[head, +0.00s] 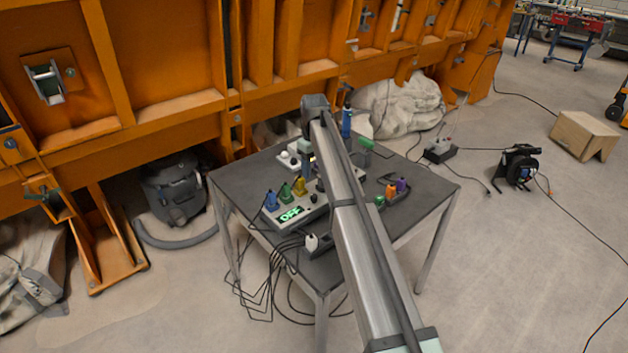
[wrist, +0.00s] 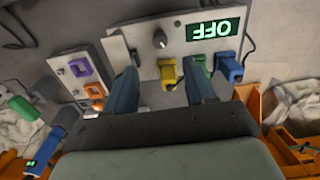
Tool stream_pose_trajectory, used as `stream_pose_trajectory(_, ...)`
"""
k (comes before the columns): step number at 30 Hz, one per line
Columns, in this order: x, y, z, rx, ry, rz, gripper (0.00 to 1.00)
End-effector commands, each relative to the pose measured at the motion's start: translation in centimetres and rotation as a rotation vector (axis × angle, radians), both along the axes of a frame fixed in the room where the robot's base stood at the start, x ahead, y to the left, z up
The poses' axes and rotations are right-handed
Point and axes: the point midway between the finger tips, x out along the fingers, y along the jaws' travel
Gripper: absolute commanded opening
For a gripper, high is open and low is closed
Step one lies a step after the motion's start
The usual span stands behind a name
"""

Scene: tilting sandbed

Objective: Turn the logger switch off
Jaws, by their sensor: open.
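The logger (head: 288,224) is a pale box on the dark table. Its lit green display (head: 292,213) reads OFF; in the wrist view the display (wrist: 213,29) appears upside down. A dark round knob (wrist: 160,39) sits on its panel beside the display. I cannot tell for sure whether this knob is the logger switch. Yellow (wrist: 168,73), green (wrist: 200,64) and blue (wrist: 230,68) plugs line one edge of the panel. My gripper (wrist: 162,72) is open and empty over this edge, one finger on either side of the yellow plug, the knob beyond the fingertips. Contact is unclear.
A strip with purple (wrist: 80,67) and orange (wrist: 93,90) plugs lies beside the logger. A blue bottle-like object (head: 347,120) stands at the table's back. Cables hang off the table's front left. An orange steel frame (head: 165,65) rises behind. My arm hides the table's middle.

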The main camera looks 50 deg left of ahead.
Motion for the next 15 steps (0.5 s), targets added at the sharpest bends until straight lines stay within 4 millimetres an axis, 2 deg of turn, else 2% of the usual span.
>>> stream_pose_trajectory(3,0.0,0.1,1.7,0.001,-0.001,0.0,0.55)
stream_pose_trajectory(6,0.0,0.0,2.6,0.0,0.0,0.0,0.55)
stream_pose_trajectory(15,0.0,0.0,3.3,0.0,0.0,0.0,0.55)
